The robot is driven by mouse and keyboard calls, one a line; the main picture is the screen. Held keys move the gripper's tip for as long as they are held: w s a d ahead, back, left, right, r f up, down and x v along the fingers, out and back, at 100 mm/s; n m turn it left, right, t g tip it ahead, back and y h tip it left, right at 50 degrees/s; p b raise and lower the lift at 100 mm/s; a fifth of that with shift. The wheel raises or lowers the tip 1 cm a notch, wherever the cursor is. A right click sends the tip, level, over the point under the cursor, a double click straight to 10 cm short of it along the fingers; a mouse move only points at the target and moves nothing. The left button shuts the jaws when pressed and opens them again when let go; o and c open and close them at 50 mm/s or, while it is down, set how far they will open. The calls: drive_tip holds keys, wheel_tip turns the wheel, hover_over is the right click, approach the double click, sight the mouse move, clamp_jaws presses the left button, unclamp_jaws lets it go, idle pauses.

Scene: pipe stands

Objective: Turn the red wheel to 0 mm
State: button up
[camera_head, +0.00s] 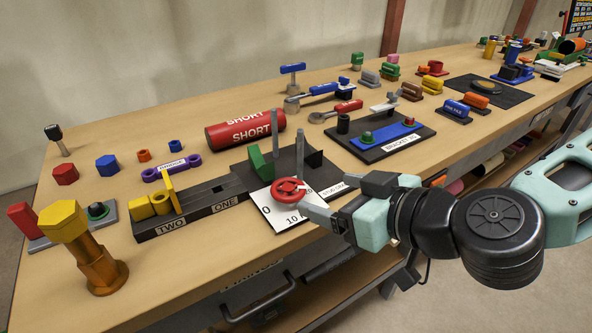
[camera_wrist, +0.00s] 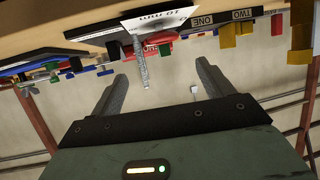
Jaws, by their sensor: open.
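The red wheel (camera_head: 288,190) sits at the front edge of the bench, over a white card (camera_head: 265,213) marked 0 and 10. A green upright block (camera_head: 261,164) stands just behind it on the black vise-like base. My gripper (camera_head: 335,194) is open, just right of the wheel. Its near finger reaches close to the wheel's right rim; I cannot tell if it touches. In the wrist view my gripper (camera_wrist: 162,72) shows two spread fingers with a grey rod (camera_wrist: 140,62) beyond them. The card reading 10 mm (camera_wrist: 160,19) shows there upside down.
A red cylinder marked SHORT (camera_head: 245,130) lies behind. A black rail marked TWO and ONE (camera_head: 198,208) is to the left. A black board with a blue plate (camera_head: 385,138) lies to the right. A gold bolt-like post (camera_head: 95,260) stands at the front left.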

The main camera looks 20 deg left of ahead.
sight(289, 187)
drive_tip(key=x, duration=0.6)
drive_tip(key=p+x, duration=0.1)
drive_tip(key=x, duration=0.2)
drive_tip(key=shift+s+a+f, duration=0.15)
drive_tip(key=shift+a+f, duration=0.1)
drive_tip(key=shift+f, duration=0.15)
drive_tip(key=c, duration=1)
